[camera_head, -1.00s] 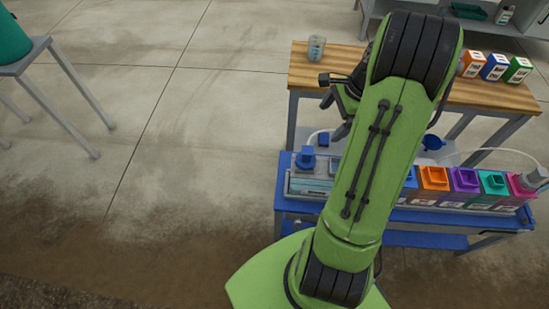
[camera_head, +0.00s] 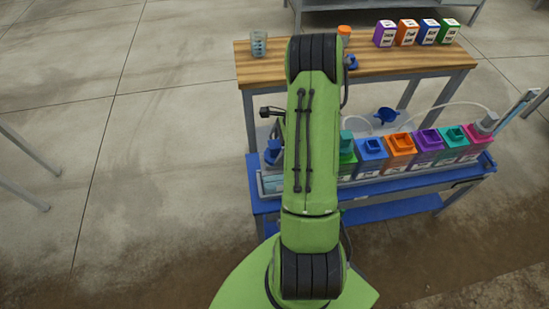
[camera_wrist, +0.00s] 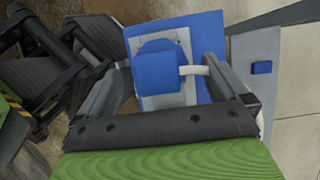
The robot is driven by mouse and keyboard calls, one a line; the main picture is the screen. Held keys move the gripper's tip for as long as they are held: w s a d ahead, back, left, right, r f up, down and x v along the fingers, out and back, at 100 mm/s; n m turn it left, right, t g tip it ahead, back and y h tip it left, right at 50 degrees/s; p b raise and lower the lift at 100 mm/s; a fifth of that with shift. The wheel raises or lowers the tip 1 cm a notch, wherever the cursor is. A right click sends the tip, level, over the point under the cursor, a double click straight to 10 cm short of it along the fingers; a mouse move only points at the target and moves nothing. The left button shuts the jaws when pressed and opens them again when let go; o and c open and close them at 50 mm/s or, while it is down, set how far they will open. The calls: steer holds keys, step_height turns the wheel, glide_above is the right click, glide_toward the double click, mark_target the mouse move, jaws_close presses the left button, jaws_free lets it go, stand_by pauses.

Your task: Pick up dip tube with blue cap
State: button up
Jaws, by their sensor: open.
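The dip tube's blue cap (camera_wrist: 157,72) is in the middle of the wrist view, between the fingers of my gripper (camera_wrist: 165,80). A short white pipe (camera_wrist: 198,70) comes out of its right side. Under it are a light grey plate and a blue surface. The tube below the cap is hidden. In the head view the cap (camera_head: 273,152) stands at the left end of the blue bench, just left of my arm. My gripper is open, with its fingers on either side of the cap; contact cannot be told. The arm hides most of the gripper in the head view.
A row of coloured containers (camera_head: 399,148) runs right along the blue bench (camera_head: 350,216). A blue funnel-like item (camera_head: 386,115) lies behind them.

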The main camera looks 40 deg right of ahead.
mark_target(275, 158)
steer(key=x, duration=0.3)
steer(key=shift+b, duration=0.35)
steer(key=shift+r, duration=0.15)
steer(key=c, duration=1.1)
